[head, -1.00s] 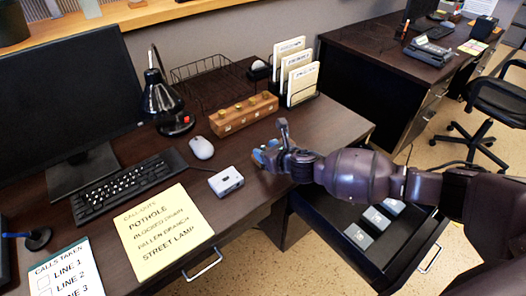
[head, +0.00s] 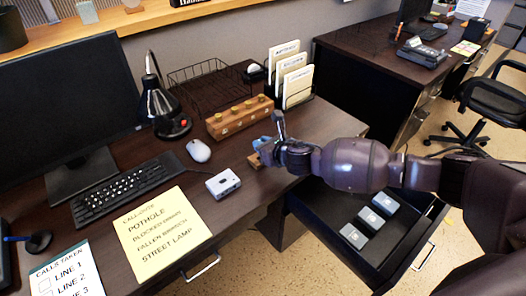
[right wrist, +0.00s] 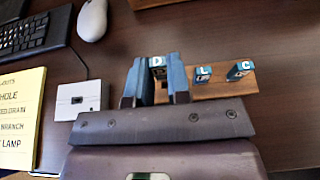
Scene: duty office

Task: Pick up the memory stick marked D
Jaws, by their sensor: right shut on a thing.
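My right gripper (head: 264,146) is over the desk, at a small wooden holder (head: 253,161). In the right wrist view, its two blue fingers (right wrist: 159,82) are shut on the memory stick marked D (right wrist: 157,63). The D label shows between the fingertips, at the left end of the wooden holder (right wrist: 212,91). Sticks marked L (right wrist: 203,73) and C (right wrist: 241,70) stand in the holder to the right. The fingers hide the lower part of the D stick, so I cannot tell whether it is clear of the holder. My left gripper is out of view.
A white box with a port (head: 223,184) lies left of the gripper, near a mouse (head: 198,151). A wooden block with brass knobs (head: 240,117) stands behind. Below my right arm, an open drawer (head: 378,262) holds three small grey boxes.

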